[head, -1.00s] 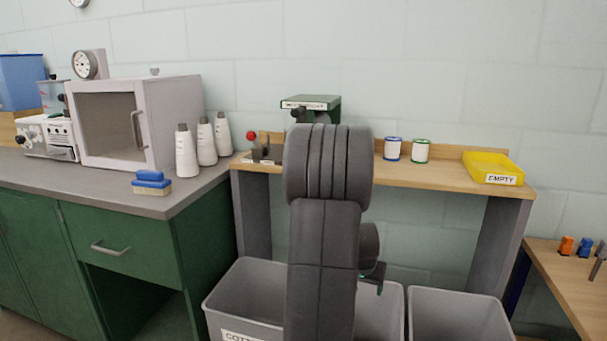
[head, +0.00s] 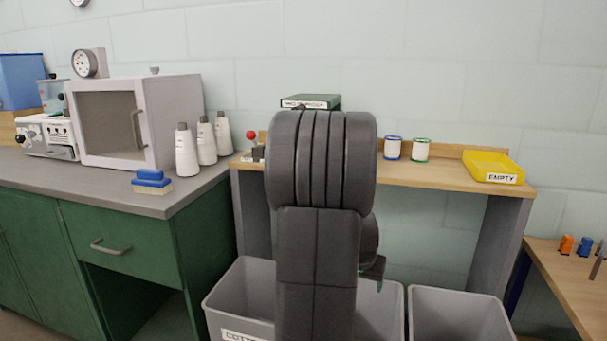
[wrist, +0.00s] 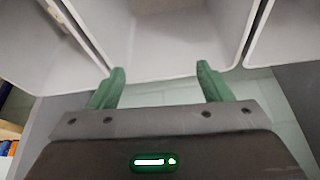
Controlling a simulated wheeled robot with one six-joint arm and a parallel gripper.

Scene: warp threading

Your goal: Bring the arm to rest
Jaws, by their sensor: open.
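My gripper (wrist: 161,82) shows in the wrist view with its two green fingers spread apart and nothing between them. It points toward the grey bins, and one bin (wrist: 165,70) fills the view beyond the fingertips. In the head view my arm stands upright in the middle and hides most of my gripper. Only a small part of the gripper (head: 378,272) shows at the arm's right side, in front of the bins.
Grey bins (head: 222,297) and (head: 455,300) stand below the wooden shelf (head: 450,178). On the shelf are two spools (head: 392,148), a yellow tray (head: 487,157) and a green-topped device (head: 312,101), partly hidden. White cones (head: 186,155) and a blue brush (head: 151,178) stand on the left counter.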

